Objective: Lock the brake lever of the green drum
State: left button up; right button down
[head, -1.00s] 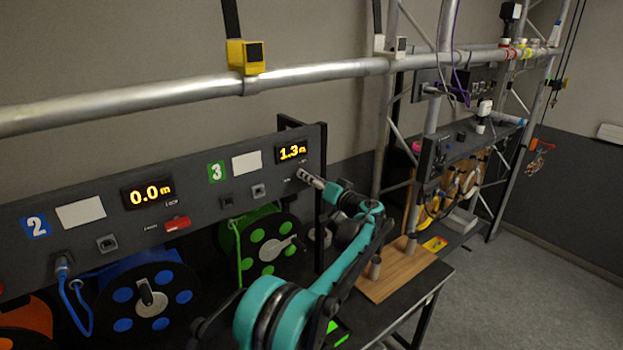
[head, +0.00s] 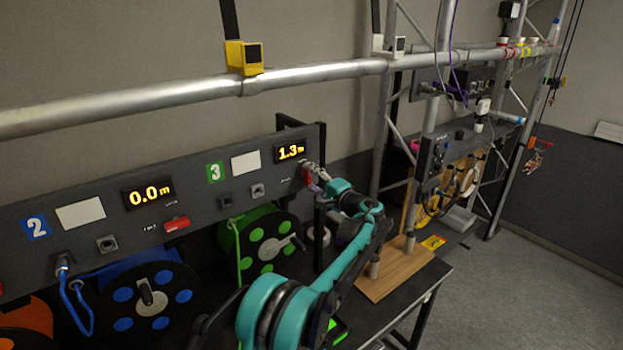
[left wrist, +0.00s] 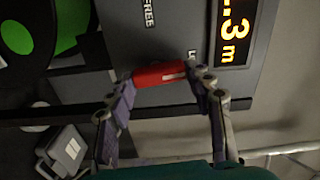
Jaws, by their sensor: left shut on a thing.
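The green drum (head: 256,226) sits under the panel section marked 3, below the 1.3 m display. Its red brake lever (head: 306,173) is at the panel's right end, partly covered by my gripper. In the left wrist view the red lever (left wrist: 158,75) lies between a "FREE" label and a partly hidden label starting "LO"; I cannot tell its exact setting. My left gripper (head: 312,178) is at the lever. In the left wrist view its fingers (left wrist: 159,76) are shut on the lever from both ends. My right gripper is not in view.
The blue drum (head: 148,295) has its own red lever (head: 177,223) on the panel (head: 70,240). The panel's dark end post (head: 321,190) is close to my left gripper. A silver truss pipe (head: 320,74) runs above. A wooden board (head: 405,275) lies at the right.

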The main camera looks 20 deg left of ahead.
pick_arm(q)
jog(key=shift+m, duration=0.6)
jog(key=o, duration=1.1)
jog(key=shift+o, duration=0.2)
jog(key=v, duration=1.2)
